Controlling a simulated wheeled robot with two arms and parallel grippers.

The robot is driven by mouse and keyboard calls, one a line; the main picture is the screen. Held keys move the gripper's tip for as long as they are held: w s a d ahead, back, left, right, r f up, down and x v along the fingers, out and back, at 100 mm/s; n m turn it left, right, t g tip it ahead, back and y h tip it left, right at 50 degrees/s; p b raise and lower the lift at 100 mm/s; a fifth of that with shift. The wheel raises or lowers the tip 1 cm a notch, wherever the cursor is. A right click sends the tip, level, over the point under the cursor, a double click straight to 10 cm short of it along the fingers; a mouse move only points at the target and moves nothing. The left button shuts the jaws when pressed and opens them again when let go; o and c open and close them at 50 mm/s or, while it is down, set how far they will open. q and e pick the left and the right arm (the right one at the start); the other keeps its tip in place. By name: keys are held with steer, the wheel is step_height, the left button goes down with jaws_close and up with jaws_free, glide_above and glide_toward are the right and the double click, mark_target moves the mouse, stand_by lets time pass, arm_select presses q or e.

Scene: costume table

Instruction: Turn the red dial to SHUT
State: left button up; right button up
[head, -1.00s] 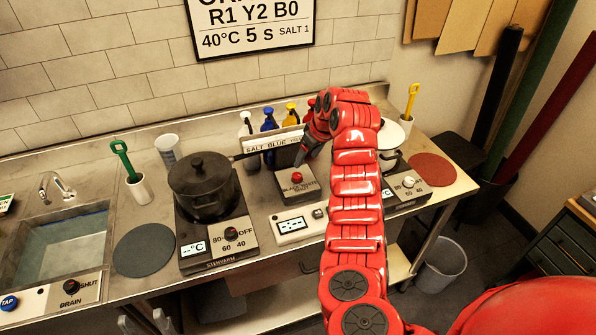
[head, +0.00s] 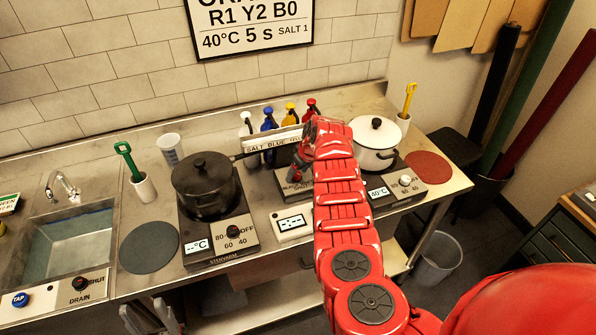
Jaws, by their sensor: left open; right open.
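The dial's grey box (head: 282,184) stands on the steel counter, behind the small display unit. My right arm and hand cover its right side. The red dial on the box is hidden or merges with my red hand, so its pointing direction cannot be read. My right gripper (head: 298,170) is right over the box, pointing down at the dial's place. Its fingers are small and partly hidden; I cannot tell whether they touch the dial. My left gripper (head: 149,316) is low at the bottom left, in front of the counter's edge, open and empty.
A black pot (head: 205,187) sits on the left hotplate and a white pot (head: 375,145) on the right one. Several bottles stand behind a SALT BLUE label strip (head: 272,141). A display unit (head: 292,224) lies in front. The sink (head: 80,245) is at the left.

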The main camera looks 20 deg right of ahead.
jaws_close()
